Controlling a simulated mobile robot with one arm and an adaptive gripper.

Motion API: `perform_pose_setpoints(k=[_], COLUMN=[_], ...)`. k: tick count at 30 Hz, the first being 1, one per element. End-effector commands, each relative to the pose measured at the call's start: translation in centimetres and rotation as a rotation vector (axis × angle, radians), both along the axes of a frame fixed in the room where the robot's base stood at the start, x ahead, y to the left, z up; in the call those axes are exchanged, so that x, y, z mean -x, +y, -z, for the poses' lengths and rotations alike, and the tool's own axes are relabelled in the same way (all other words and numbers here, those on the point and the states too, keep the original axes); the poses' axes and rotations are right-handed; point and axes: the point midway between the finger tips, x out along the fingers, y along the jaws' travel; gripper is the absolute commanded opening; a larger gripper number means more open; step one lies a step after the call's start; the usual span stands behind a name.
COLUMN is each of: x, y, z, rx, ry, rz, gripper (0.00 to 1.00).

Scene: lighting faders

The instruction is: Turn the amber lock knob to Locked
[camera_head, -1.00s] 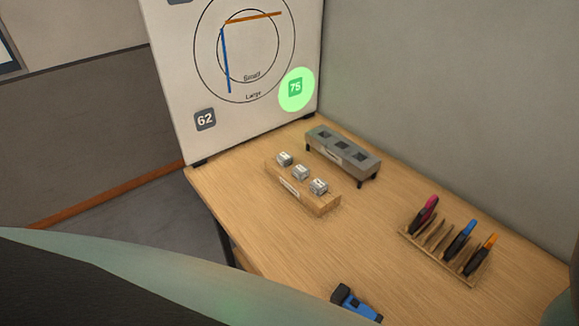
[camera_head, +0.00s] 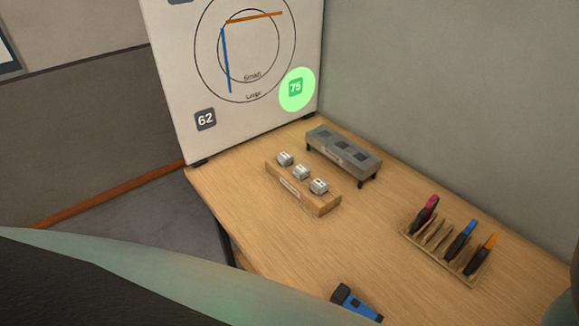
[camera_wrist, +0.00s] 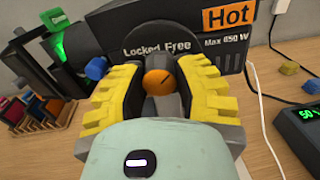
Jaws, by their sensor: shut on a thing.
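The amber lock knob (camera_wrist: 159,82) shows in the wrist view as a round orange disc with a dark line across its face, tilted up to the right. My gripper (camera_wrist: 160,84) has its yellow ribbed fingers closed on either side of the knob. The words "Locked" and "Free" stand side by side on the black housing (camera_wrist: 200,25) just above the knob. The fingers hide the knob's sides and part of the housing. The knob and gripper do not show in the head view.
An orange "Hot" label (camera_wrist: 228,17) marks the housing. A white cable runs down its right side. A blue knob (camera_wrist: 96,68) is left of the gripper, a digital display box (camera_wrist: 305,125) at right.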

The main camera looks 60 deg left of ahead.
Motion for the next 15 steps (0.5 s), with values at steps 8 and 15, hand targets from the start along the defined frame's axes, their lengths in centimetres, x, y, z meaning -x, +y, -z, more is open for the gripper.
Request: perform_pose_setpoints(k=[8, 15], x=[-0.02, -0.12], y=[-0.03, 0.06], z=[-0.09, -0.05], rx=[0.015, 0.096], ry=[-0.002, 0.003], rz=[0.0, -0.002], gripper=[0.0, 0.0])
